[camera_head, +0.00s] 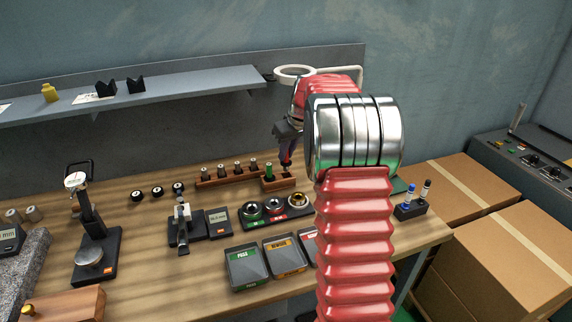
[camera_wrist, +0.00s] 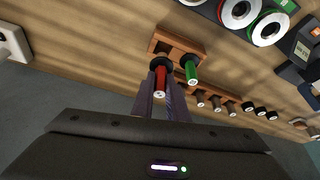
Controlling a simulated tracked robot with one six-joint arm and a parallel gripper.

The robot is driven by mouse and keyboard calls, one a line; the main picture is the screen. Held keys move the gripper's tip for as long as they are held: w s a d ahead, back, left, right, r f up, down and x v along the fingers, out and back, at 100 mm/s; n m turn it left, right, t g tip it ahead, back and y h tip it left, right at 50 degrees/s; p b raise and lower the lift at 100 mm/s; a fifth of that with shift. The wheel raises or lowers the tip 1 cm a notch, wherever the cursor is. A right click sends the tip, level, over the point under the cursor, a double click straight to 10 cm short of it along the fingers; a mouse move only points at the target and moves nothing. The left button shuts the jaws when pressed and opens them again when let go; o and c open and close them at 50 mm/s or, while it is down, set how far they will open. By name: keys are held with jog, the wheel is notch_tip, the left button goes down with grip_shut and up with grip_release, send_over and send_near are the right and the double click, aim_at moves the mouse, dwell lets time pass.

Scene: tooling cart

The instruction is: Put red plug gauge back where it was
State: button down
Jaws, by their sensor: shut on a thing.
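The red plug gauge (camera_wrist: 160,81) is between the two fingers of my gripper (camera_wrist: 163,92), which is shut on it. In the head view my gripper (camera_head: 288,152) points down over the right part of a small wooden block (camera_head: 279,185). The green plug gauge (camera_head: 268,169) stands upright in the left part of that block; it also shows in the wrist view (camera_wrist: 191,70). The red gauge's lower end is at or just above the block (camera_wrist: 184,44); I cannot tell whether it is inside a hole.
A long wooden rack (camera_head: 228,177) with several brown-topped gauges is left of the block. A dark tray of ring gauges (camera_head: 250,222) lies in front. A pen holder (camera_head: 411,211) is to the right. A grey shelf (camera_head: 190,88) runs behind on the left.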

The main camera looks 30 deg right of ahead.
aim_at(288, 158)
jog(key=shift+f, duration=0.15)
jog(key=shift+f, duration=1.85)
jog(key=shift+f, duration=0.35)
jog(key=c, duration=1.7)
grip_release()
jog(key=shift+c, duration=0.2)
jog(key=shift+s+r, duration=0.15)
jog(key=shift+r, duration=0.5)
jog(key=v, duration=1.1)
jog(key=shift+r, duration=0.15)
